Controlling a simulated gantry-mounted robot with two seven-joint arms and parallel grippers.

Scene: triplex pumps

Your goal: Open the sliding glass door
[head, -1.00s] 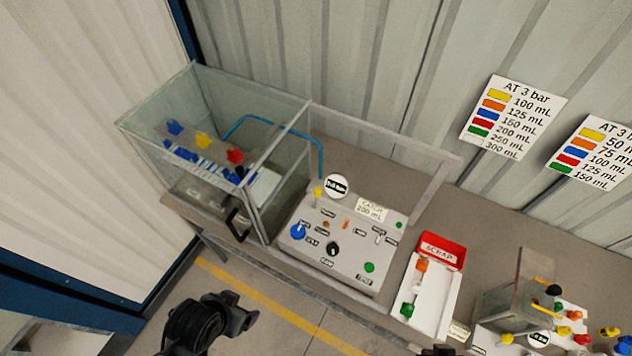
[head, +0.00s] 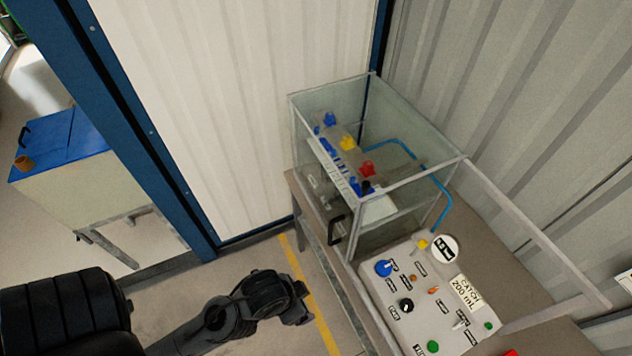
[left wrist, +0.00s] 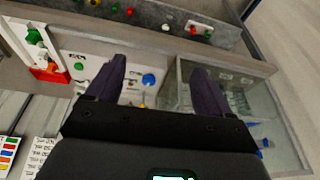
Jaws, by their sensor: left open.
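The sliding glass door (head: 322,190) is the front pane of a clear glass case in the head view. It spans the front of the case, and its black handle (head: 336,230) stands near its right end. My left gripper (head: 303,302) is low in front of the bench, below and left of the handle, apart from it. In the left wrist view, its two dark fingers (left wrist: 160,70) are spread with nothing between them. The case (left wrist: 235,90) is on the right there; I cannot make out the handle. My right gripper is not in view.
Inside the case is a pump with blue, yellow and red parts (head: 347,143). A control panel (head: 428,298) with knobs and buttons sits right of the case, below an empty frame rail (head: 535,232). Open floor (head: 268,262) lies before the bench.

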